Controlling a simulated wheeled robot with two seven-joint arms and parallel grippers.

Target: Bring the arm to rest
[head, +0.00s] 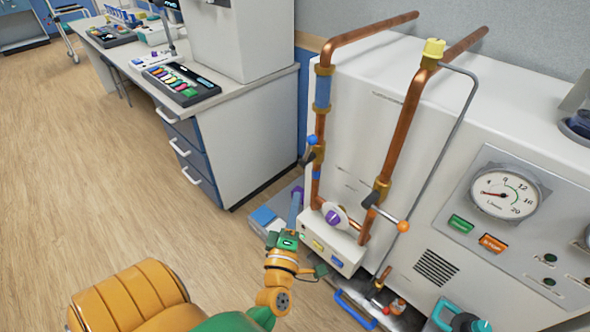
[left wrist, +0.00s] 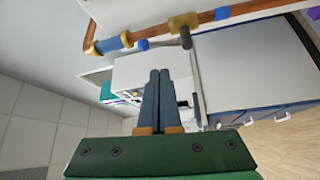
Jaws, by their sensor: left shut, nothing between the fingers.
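My left arm comes in from the bottom of the head view, orange with green parts. My left gripper (head: 296,208) points up and away beside the white machine's copper pipes. In the left wrist view my left gripper's two blue-grey fingers (left wrist: 158,88) lie side by side, shut, with nothing between them. The fingers look apart from the copper pipe (head: 402,130) and the valve box (head: 333,245), though the gap to the pipe is hard to judge. My right gripper does not show in either view.
The white machine (head: 350,120) carries a round gauge (head: 503,194) and orange-tipped valve handle (head: 403,226). A blue handle (head: 355,309) and teal-handled item (head: 460,318) sit low in front. A desk with drawers (head: 235,140) stands behind. The wooden floor (head: 110,190) at left is open.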

